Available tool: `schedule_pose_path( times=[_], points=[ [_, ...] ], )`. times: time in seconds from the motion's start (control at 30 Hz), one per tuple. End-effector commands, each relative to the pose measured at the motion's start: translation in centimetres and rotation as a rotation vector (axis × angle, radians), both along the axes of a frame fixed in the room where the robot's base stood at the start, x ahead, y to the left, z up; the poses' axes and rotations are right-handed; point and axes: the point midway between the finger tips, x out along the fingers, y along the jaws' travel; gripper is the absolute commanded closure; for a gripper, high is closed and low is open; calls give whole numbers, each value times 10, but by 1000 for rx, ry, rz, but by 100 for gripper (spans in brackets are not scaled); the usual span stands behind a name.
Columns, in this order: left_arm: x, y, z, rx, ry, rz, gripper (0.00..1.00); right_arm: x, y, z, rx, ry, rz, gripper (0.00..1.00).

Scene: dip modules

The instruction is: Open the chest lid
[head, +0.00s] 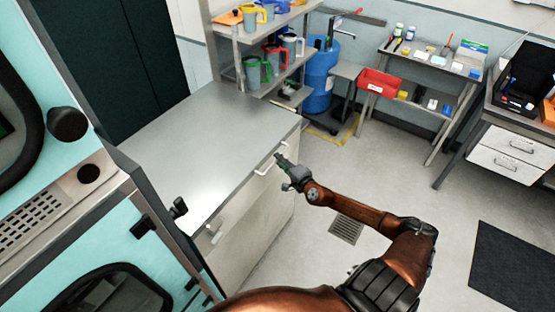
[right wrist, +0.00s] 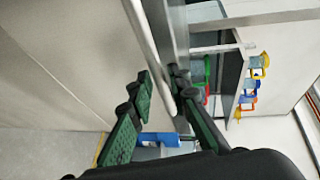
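The chest is a long white cabinet (head: 240,230) with a flat grey lid (head: 190,130), which lies closed. A pale bar handle (head: 266,168) sits on the front near the far end, and a second handle (head: 216,236) sits nearer to me. My right gripper (head: 280,158) is at the far handle. In the right wrist view, the handle bar (right wrist: 145,45) runs down between the green-padded fingers of the right gripper (right wrist: 165,112), which stand apart on either side of it. Contact with the bar is not clear. My left gripper is not in view.
A shelf with colored mugs (head: 266,60) stands behind the chest's far end. A blue barrel (head: 320,82), a red bin (head: 378,84) and a side table (head: 430,66) stand along the wall. A teal machine (head: 60,190) is at left.

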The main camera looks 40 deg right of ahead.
Motion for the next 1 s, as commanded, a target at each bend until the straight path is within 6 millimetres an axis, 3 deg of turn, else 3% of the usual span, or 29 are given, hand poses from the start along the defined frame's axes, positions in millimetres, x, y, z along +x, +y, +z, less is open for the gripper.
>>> schedule_pose_path(
  times=[0.2, 0.47, 0.73, 1.0],
  points=[
    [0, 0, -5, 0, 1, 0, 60, 17, -2, -4, 2, 0, -1, 83],
    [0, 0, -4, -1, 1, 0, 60, 19, -2, -4, 2, 1, 0, 83],
    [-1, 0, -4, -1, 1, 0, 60, 18, -3, -4, 3, 1, -2, 100],
    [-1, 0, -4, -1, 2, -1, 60, 18, -3, -4, 3, 1, -2, 100]
  ],
)
